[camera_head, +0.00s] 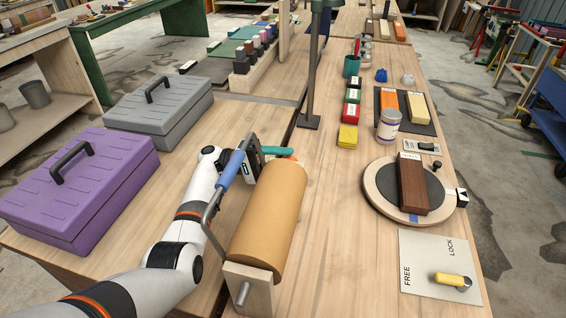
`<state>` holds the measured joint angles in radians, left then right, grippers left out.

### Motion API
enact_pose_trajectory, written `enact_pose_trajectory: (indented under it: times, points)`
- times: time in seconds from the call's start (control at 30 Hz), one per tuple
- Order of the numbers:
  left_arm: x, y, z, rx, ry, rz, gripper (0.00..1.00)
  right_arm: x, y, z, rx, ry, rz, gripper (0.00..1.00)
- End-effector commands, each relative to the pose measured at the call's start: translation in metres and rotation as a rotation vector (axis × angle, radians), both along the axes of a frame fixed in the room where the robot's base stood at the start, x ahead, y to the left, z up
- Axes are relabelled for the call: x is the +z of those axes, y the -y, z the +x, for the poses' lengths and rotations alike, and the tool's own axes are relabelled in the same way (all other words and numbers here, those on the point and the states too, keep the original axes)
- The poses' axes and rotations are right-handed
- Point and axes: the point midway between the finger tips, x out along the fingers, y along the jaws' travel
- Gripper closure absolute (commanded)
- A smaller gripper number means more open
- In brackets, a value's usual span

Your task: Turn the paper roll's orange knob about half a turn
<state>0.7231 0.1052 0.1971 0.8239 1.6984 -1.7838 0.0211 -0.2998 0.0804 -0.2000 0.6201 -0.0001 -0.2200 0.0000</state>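The tan paper roll (268,220) lies in a wooden stand (262,290), its long axis running away from me. A small orange part (291,158), which looks like the knob, shows at the roll's far end beside a teal curved piece (290,147). My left gripper (254,158) is at the roll's far left end, close to the teal piece. Its fingertips are hard to make out, so I cannot tell whether it is open or touches the orange part. My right gripper is not in view.
A bent metal bar with a blue grip (231,170) stands along the roll's left side. A purple toolbox (82,188) and grey toolbox (160,114) are left. A turntable with a dark wood block (412,184) and a FREE/LOCK board (430,255) are right.

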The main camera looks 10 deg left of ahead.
Motion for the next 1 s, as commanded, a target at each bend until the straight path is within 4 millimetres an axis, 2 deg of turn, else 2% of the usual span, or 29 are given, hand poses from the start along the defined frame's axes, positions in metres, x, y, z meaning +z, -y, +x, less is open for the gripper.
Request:
enact_pose_trajectory:
  times: [0.27,0.37,0.7,0.9,1.0]
  points:
    - [-0.002,-0.006,0.0,0.001,0.002,0.0,0.41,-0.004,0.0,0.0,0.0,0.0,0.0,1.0]
    - [-0.006,-0.02,0.001,0.004,0.002,0.001,0.41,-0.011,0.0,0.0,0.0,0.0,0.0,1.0]
    - [-0.02,-0.09,0.0,0.002,0.001,0.001,0.41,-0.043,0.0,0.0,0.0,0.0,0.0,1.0]
    - [-0.023,-0.114,0.0,0.002,0.001,0.0,0.41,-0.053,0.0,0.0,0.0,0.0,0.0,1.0]
    - [-0.022,-0.118,0.0,0.001,0.001,-0.001,0.41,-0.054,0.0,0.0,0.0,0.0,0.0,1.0]
